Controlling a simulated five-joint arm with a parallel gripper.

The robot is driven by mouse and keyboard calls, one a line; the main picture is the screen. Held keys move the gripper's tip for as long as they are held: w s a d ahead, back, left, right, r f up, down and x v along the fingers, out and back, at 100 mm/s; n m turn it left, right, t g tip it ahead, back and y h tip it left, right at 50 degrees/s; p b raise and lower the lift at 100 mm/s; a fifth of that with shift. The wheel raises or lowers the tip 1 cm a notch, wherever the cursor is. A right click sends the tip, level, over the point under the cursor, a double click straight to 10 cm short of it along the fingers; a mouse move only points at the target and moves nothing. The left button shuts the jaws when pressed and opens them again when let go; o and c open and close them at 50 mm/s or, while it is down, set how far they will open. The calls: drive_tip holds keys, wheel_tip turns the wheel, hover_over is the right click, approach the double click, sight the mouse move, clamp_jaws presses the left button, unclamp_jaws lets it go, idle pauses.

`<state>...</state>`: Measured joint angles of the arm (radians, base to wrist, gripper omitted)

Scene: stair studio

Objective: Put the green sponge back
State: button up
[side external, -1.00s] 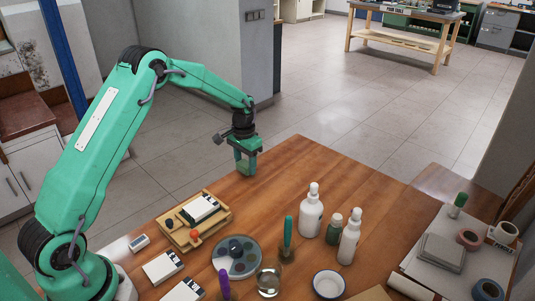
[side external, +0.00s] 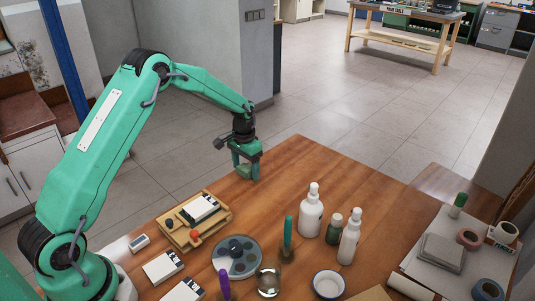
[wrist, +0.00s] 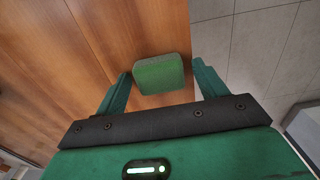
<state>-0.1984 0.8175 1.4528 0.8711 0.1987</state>
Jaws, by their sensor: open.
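The green sponge (side external: 243,171) is at the far left edge of the wooden table, under my gripper (side external: 246,173). In the wrist view the sponge (wrist: 160,73) shows whole, a rounded block close to the table's edge. My gripper (wrist: 160,82) is open, with one finger to each side of the sponge in that view. I see gaps between the sponge and the fingers there. In the side view the fingers partly cover the sponge, and its contact with the table is hard to make out.
A wooden tray (side external: 226,216) with a white block and an orange ball stands nearer me. A grey-green palette (side external: 236,270), white bottles (side external: 311,214) and a bowl (side external: 328,284) stand further right.

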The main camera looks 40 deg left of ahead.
sight(245, 167)
drive_tip(key=shift+r, duration=0.1)
wheel_tip(245, 167, up, 12)
idle(0.7)
drive_tip(key=shift+r, duration=0.15)
idle(0.4)
